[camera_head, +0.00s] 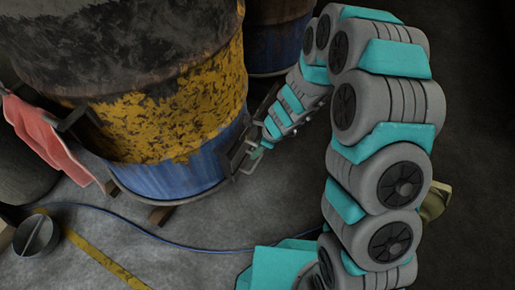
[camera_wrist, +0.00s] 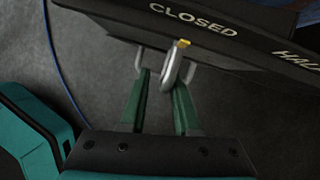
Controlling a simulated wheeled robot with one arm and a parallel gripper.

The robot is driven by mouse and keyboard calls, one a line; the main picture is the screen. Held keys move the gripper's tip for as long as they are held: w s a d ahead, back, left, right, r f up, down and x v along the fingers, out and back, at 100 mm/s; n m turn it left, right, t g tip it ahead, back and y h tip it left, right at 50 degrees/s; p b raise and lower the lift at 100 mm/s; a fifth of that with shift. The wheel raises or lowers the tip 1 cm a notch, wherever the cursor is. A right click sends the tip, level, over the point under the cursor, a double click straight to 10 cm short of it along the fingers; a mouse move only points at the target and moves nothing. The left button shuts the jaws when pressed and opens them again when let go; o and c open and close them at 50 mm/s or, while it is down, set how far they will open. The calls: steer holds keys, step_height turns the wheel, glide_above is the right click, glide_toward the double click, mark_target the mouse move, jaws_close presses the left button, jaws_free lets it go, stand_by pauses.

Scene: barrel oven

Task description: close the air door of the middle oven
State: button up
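A barrel oven (camera_head: 190,100) with worn black, yellow and blue paint fills the upper left of the head view. A dark plate (camera_wrist: 250,48) crosses the top of the wrist view, lettered "CLOSED" and "HALF". A grey metal handle (camera_wrist: 172,68) hangs at its edge, and a yellow tip (camera_wrist: 182,43) sits just under the word "CLOSED". My gripper (camera_head: 257,150) is at the barrel's lower right side. In the wrist view its green fingers (camera_wrist: 161,85) stand apart around the handle's loop; I cannot tell whether the right finger touches it. The air door opening is hidden.
Another barrel (camera_head: 280,40) stands behind. A pink cloth (camera_head: 47,135) hangs at the left of the near barrel. A blue cable (camera_head: 150,232) runs over the floor, and a round grey can (camera_head: 36,236) stands at lower left. The floor in front is mostly clear.

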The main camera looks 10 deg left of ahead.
steer(key=shift+o, duration=1)
steer(key=p+v, duration=0.1)
steer(key=v, duration=0.7)
steer(key=shift+p, duration=0.35)
